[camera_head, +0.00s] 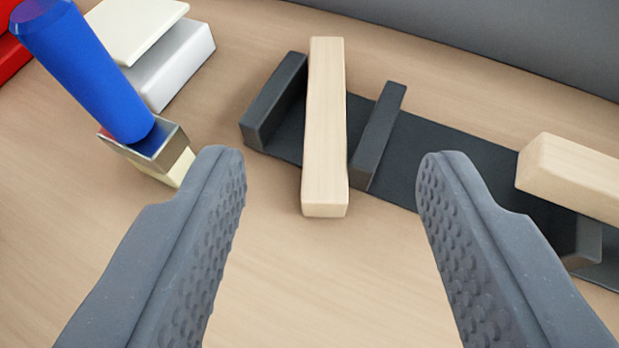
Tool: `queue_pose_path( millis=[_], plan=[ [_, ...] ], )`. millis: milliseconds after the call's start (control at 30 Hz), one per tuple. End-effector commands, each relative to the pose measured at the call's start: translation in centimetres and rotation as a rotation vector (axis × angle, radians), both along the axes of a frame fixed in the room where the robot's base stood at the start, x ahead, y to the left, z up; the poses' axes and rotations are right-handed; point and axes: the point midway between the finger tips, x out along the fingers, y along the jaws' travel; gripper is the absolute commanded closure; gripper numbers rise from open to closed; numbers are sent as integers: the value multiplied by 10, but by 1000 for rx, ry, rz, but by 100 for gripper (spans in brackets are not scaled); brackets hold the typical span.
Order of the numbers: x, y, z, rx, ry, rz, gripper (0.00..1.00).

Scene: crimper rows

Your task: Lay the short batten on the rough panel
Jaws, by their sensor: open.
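A pale wooden batten (325,130) lies between two dark upright ribs of a black rack (425,150), its near end sticking out over the table. A second pale batten (572,177) lies at the right on the same rack, cut off by the picture edge. I cannot tell which one is the short batten. My gripper (330,160) is open and empty, its two grey fingers spread to either side of the first batten in the picture, not visibly touching it. No surface is clearly recognisable as the rough panel.
A blue cylinder (85,70) leans in a small metal-edged holder (150,150) at the left. Behind it a cream slab (135,25) rests on a light grey block (175,65). A red thing (12,55) shows at the left edge. The wooden table in front of the rack is clear.

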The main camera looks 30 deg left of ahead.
Motion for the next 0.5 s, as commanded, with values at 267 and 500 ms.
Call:
queue_pose_path(
  millis=[267, 500],
  plan=[
    [-2, -1, 1, 0, 0, 0, 53],
    [0, -11, 33, -18, -1, -40, 53]
  ],
)
